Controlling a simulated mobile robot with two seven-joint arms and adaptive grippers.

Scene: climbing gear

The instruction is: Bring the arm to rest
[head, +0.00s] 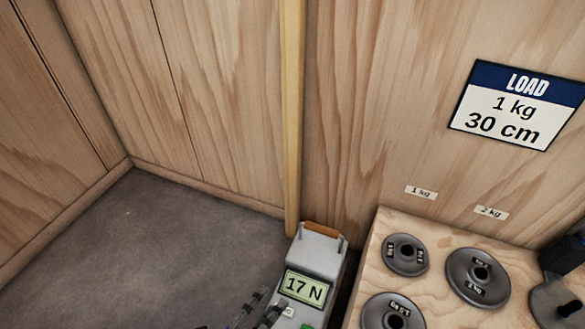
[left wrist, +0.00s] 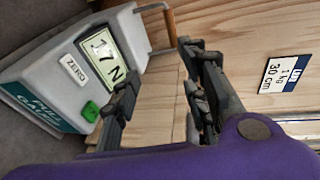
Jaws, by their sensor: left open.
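My left gripper (head: 262,308) shows only by its dark fingertips at the bottom edge of the head view, just left of a grey pull gauge (head: 318,252). In the left wrist view the two fingers of the gripper (left wrist: 160,85) are spread apart with nothing between them. The gauge, which also shows in the left wrist view (left wrist: 40,95), has a screen reading "17 N", a green button, a ZERO label and a brown handle bar (head: 322,230). The fingers appear apart from the handle. My right gripper cannot be made out.
A wooden block (head: 366,285) at the right holds several round grey weights, including one weight (head: 406,256) near the 1 kg tag. A dark object (head: 568,245) is cut off at the right edge. A LOAD sign (head: 515,105) is on the wall. Grey floor (head: 150,245) at left is clear.

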